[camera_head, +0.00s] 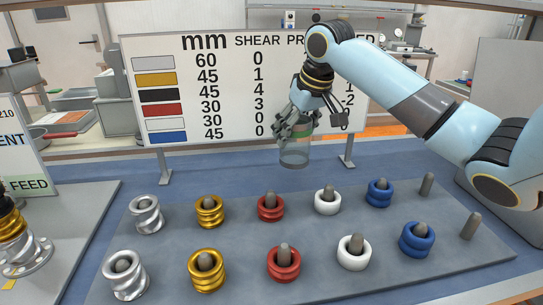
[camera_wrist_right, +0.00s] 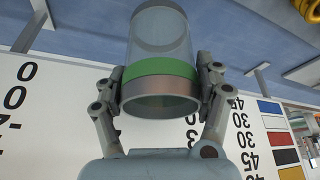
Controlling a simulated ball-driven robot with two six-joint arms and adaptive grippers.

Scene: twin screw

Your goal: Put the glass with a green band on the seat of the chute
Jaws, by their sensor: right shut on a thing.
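The clear glass with a green band (camera_head: 294,156) is held in the air in front of the sign board, above the back edge of the grey plate. My right gripper (camera_head: 297,124) is shut on it near its upper end. In the right wrist view the glass (camera_wrist_right: 160,35) is between the two fingers of the right gripper (camera_wrist_right: 160,84), which touch its sides at the green band and grey rim. It appears empty and roughly upright. I cannot make out the chute or its seat in these views. My left gripper is not in view.
A grey plate (camera_head: 330,275) carries two rows of pegs with silver, gold, red, white and blue screw pieces; two pegs (camera_head: 427,184) at the right are bare. A sign board (camera_head: 230,80) stands behind. A flanged gold piece (camera_head: 22,246) stands at the left edge.

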